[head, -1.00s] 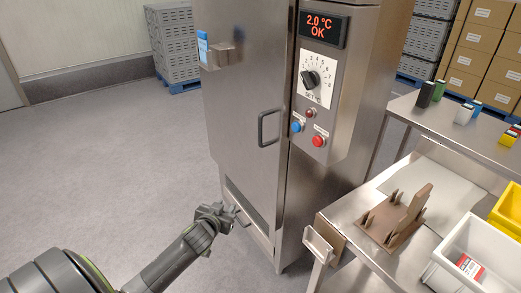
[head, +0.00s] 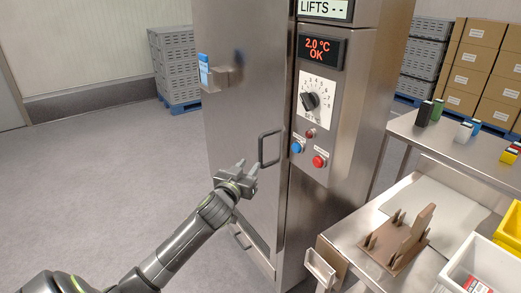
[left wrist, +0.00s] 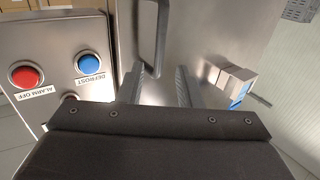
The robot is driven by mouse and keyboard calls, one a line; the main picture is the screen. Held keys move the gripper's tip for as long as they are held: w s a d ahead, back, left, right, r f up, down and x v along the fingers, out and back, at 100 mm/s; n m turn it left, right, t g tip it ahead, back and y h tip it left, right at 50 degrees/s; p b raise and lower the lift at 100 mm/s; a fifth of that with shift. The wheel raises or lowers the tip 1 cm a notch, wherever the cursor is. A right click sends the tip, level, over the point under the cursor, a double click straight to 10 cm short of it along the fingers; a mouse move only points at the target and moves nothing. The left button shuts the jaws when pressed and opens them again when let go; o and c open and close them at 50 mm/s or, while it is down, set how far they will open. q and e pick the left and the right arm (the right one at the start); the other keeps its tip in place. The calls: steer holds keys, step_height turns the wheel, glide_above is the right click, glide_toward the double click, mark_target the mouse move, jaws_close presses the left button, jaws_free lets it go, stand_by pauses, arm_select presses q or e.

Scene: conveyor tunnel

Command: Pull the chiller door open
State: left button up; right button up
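The chiller door (head: 232,115) is a tall brushed-steel panel on the left of the cabinet, and it looks shut. Its dark vertical bar handle (head: 262,150) is near the door's right edge. My left gripper (head: 247,165) is just left of the handle, open and empty. In the left wrist view, the two fingers (left wrist: 160,88) stand apart, with the lower end of the handle (left wrist: 162,45) ahead of them, roughly between their tips. I see no clear contact. My right gripper is not in view.
The control panel, with a dial (head: 311,101), blue button (head: 298,147) and red button (head: 319,161), is right of the handle. A steel table (head: 345,230) with a brown rack (head: 398,240) stands at right. The floor (head: 110,165) left of the door is clear.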

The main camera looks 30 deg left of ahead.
mark_target(259, 152)
arm_select(q)
steer(key=w, duration=0.2)
steer(key=w+a+p, duration=0.1)
steer(key=w, duration=0.5)
steer(key=shift+w+a, duration=0.15)
steer(key=shift+a, duration=0.2)
steer(key=shift+w+a, duration=0.1)
steer(key=shift+w, duration=0.65)
steer(key=shift+c, duration=0.3)
jaws_close()
